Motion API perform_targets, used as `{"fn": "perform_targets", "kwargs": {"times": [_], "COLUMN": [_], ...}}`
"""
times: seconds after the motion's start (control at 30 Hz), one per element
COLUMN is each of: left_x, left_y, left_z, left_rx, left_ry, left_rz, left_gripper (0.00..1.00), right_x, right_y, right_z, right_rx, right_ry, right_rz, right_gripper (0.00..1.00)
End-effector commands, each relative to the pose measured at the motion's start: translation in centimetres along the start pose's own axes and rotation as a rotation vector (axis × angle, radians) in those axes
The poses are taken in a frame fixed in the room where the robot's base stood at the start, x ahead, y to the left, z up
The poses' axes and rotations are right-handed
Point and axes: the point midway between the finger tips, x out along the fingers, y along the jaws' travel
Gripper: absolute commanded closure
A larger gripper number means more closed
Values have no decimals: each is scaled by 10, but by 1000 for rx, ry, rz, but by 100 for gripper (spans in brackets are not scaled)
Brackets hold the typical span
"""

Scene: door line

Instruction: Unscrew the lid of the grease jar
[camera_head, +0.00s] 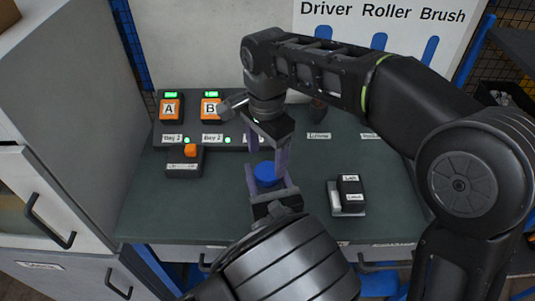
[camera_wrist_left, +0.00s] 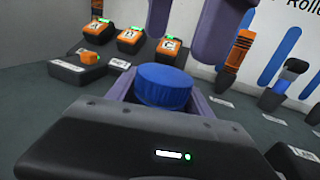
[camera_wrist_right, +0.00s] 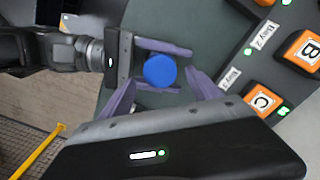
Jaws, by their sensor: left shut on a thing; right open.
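The grease jar's blue lid (camera_head: 266,173) shows between my two grippers over the green bench. It also shows in the left wrist view (camera_wrist_left: 165,85) and the right wrist view (camera_wrist_right: 160,71). My left gripper (camera_head: 268,184) is shut on the jar, its purple fingers on either side below the lid. The jar body is mostly hidden by the fingers. My right gripper (camera_head: 268,155) points down above the lid. Its purple fingers are open and apart, with the lid visible between them in the right wrist view; they look clear of it.
Orange blocks A (camera_head: 170,108) and B (camera_head: 210,108) sit in holders at the back left; block C (camera_wrist_right: 264,101) is beside them. A box with an orange knob (camera_head: 190,150) stands left. A black labelled block (camera_head: 349,189) stands right. An orange-handled tool (camera_wrist_left: 240,48) stands behind.

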Motion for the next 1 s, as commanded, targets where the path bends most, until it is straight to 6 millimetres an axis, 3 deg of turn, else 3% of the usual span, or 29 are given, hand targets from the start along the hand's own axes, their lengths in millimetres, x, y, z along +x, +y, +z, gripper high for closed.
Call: {"fn": "perform_targets", "kwargs": {"times": [0.23,0.47,1.0], "left_x": [0,0,0], "left_y": [0,0,0], "left_z": [0,0,0], "left_rx": [0,0,0], "left_ry": [0,0,0], "left_rz": [0,0,0], "left_gripper": [100,100,100], "right_x": [-16,-34,-26], "right_y": [-7,-2,1], "right_z": [11,-4,-2], "right_rx": [25,259,302], "right_ry": [37,12,-1], "right_rz": [-16,-9,3], "right_gripper": [28,28,28]}}
